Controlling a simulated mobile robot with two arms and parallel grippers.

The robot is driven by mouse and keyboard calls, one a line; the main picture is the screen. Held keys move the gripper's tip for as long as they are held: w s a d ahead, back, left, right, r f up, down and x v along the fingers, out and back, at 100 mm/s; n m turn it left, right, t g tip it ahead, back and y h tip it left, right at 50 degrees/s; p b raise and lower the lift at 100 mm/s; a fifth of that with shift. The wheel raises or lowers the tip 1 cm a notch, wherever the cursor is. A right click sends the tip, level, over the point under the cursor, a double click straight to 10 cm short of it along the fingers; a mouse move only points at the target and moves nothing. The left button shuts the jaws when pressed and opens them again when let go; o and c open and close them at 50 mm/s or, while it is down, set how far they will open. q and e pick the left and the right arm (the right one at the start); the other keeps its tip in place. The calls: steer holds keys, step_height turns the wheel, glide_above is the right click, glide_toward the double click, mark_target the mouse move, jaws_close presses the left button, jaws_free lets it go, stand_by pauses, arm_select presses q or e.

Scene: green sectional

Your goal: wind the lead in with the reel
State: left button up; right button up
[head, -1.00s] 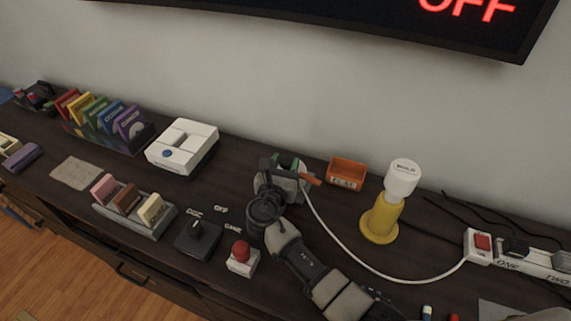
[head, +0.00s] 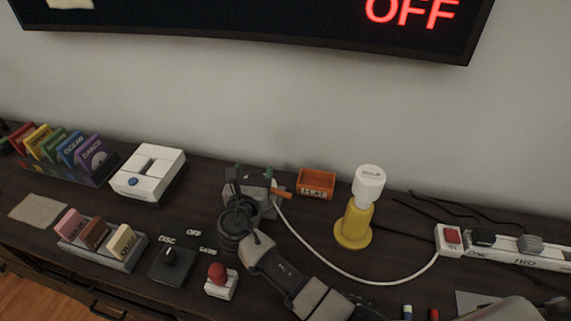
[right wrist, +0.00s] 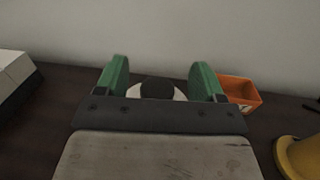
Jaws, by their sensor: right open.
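My right gripper (head: 252,174) is over the reel, its fingers pointing toward the wall. In the right wrist view its two green fingers (right wrist: 160,82) are apart. Between and beyond them is the reel's pale round body with a dark knob (right wrist: 157,89); I cannot tell whether the fingers touch it. The white lead (head: 325,262) curves from the reel across the tabletop to the power strip (head: 515,249). My left gripper is out of view.
An orange tray (head: 316,184) and a yellow stand with a white bulb (head: 369,183) are right of the reel. A white box (head: 148,173) is left. A dial box (head: 171,262) and red button (head: 217,272) are in front. The screen reads OFF.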

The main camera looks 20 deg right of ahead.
steer(key=s+d+r+p, duration=0.2)
steer(key=s+d+r, duration=0.5)
steer(key=d+r, duration=0.1)
steer(key=shift+d+r, duration=0.2)
steer(key=shift+d, duration=0.4)
steer(key=shift+s, duration=0.1)
